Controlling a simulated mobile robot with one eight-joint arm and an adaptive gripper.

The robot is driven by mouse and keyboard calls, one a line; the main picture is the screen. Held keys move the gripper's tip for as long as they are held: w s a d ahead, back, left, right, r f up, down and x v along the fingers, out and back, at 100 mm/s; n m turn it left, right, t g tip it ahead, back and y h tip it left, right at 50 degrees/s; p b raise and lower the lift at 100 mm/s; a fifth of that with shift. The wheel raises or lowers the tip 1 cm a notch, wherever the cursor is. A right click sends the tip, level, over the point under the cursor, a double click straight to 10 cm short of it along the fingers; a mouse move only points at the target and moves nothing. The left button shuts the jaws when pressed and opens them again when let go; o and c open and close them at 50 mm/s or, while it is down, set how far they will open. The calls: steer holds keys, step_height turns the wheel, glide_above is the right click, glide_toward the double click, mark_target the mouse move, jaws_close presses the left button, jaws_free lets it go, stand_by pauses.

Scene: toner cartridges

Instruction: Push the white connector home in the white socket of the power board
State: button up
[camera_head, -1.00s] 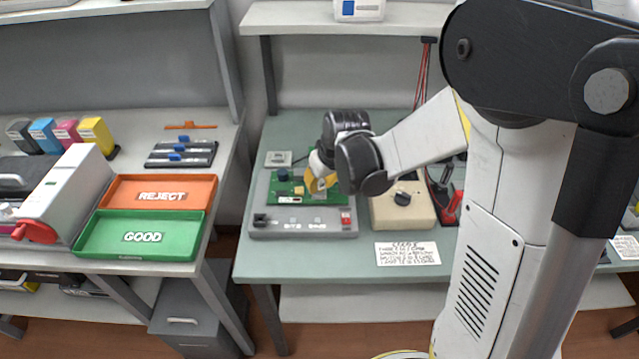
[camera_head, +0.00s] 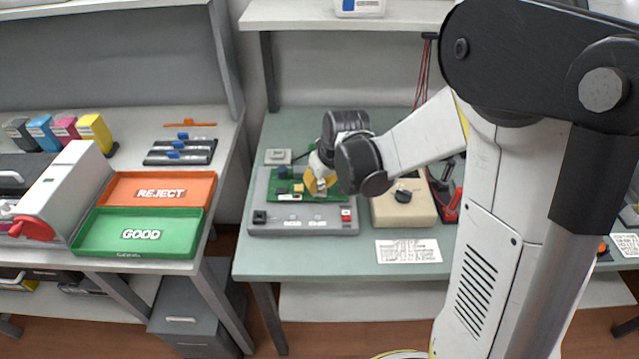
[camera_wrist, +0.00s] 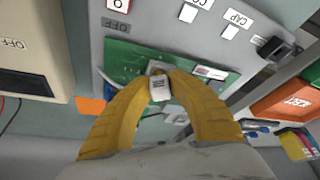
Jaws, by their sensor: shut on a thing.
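The green power board (camera_head: 258,187) lies on a grey test fixture (camera_head: 270,228) on the bench. In the wrist view the board (camera_wrist: 125,55) is behind the fingertips. My gripper (camera_head: 320,187) is over the right part of the board, pointing down. In the wrist view my gripper's yellow fingers (camera_wrist: 159,84) are shut on the white connector (camera_wrist: 160,90), with its dark-marked face showing between the tips. The connector is at or just above the board; I cannot tell how deep it sits. The white socket is hidden by the connector and fingers.
A beige box with a black knob (camera_head: 415,212) stands close to the fixture's right. A small grey block (camera_head: 278,156) is behind the fixture. A printed card (camera_head: 408,251) lies at the bench front. Green GOOD (camera_head: 95,245) and orange REJECT trays are on the left table.

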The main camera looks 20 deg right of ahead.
steer(key=shift+r, duration=0.15)
jaws_close()
stand_by(3.0)
steer(key=shift+f+b, duration=0.2)
steer(key=shift+b, duration=0.15)
steer(key=shift+r, duration=0.2)
stand_by(0.3)
steer(key=o, duration=0.8)
jaws_free()
steer(key=v, duration=1.2)
